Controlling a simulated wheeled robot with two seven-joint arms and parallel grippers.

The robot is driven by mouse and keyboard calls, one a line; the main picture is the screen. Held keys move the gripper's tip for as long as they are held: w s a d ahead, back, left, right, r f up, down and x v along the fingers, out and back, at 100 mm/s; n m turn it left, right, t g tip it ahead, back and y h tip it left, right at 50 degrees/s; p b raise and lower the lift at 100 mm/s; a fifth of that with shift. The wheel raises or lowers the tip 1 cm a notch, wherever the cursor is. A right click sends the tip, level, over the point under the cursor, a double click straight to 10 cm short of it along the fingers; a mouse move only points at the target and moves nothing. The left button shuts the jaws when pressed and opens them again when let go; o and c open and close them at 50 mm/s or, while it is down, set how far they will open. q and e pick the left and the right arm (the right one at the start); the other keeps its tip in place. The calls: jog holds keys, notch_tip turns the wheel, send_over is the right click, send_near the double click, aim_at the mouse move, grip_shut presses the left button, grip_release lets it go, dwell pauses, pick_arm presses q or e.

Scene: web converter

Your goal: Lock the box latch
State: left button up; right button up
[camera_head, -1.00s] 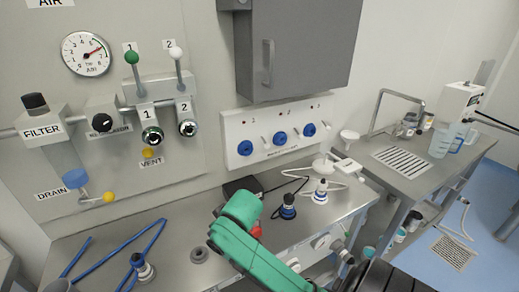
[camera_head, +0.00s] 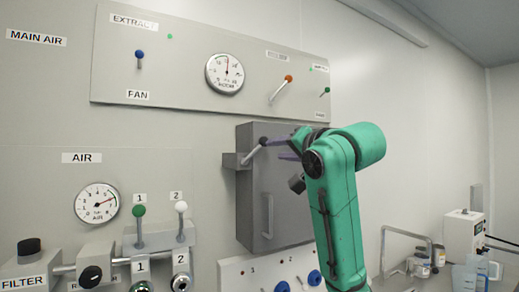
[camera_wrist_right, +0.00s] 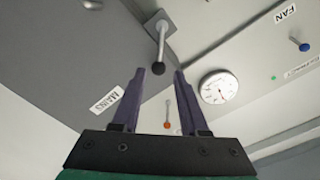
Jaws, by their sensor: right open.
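The grey box (camera_head: 285,195) is mounted on the wall, its door closed and a vertical handle (camera_head: 267,215) on its front. The latch (camera_head: 253,152) is a metal lever with a black ball end at the box's upper left, slanting up to the right. My right gripper (camera_head: 279,147) is open beside the ball, its purple fingers pointing left. My left gripper is out of view.
A panel (camera_head: 190,70) with a gauge (camera_head: 225,73) and small levers is above the box. Another gauge (camera_head: 97,203) and two levers are at the lower left. Blue knobs (camera_head: 314,278) are below the box. The wall right of my arm is clear.

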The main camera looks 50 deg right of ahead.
aim_at(257, 150)
jog(key=p+x, duration=0.4)
jog(key=x, duration=0.6)
jog(key=shift+d+r, duration=0.1)
jog(key=shift+w, duration=0.6)
grip_shut()
jog(key=shift+s, duration=0.1)
